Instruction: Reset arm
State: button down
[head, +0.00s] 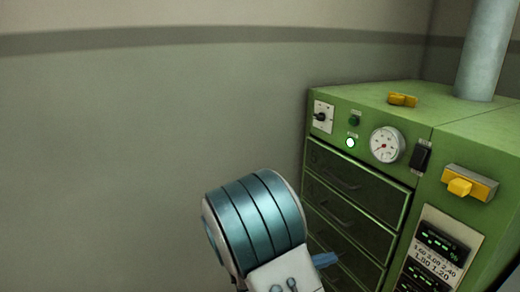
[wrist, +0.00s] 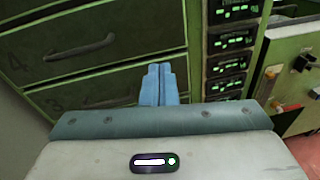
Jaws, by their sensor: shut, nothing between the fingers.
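My gripper (wrist: 159,72) has two blue fingers pressed together in the wrist view, with nothing between them. In the head view, a blue part of the gripper (head: 325,260) shows beside my arm, in front of the lower drawers. The fingers point toward the green cabinet (head: 375,97). In the wrist view the drawer fronts (wrist: 110,30) lie beyond the fingertips. I cannot tell how far apart they are. Most of my arm is below the head view.
The cabinet carries a round gauge (head: 387,144), a lit green lamp (head: 350,142), a yellow lever (head: 460,186) and a yellow piece (head: 402,99) on top.

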jog(key=s+d+r+m+g+y, duration=0.1)
jog(key=s+d+m+g+y, duration=0.2)
jog(key=s+m+g+y, duration=0.6)
jog(key=s+a+r+m+t+y, duration=0.6)
jog(key=s+a+m+y, duration=0.1)
jog(key=m, duration=0.4)
jog(key=shift+s+a+r+m+t+p, duration=0.2)
jog(key=shift+s+a+m+t+p, duration=0.1)
jog(key=shift+s+a+m+p, duration=0.25)
jog(key=shift+s+d, duration=0.1)
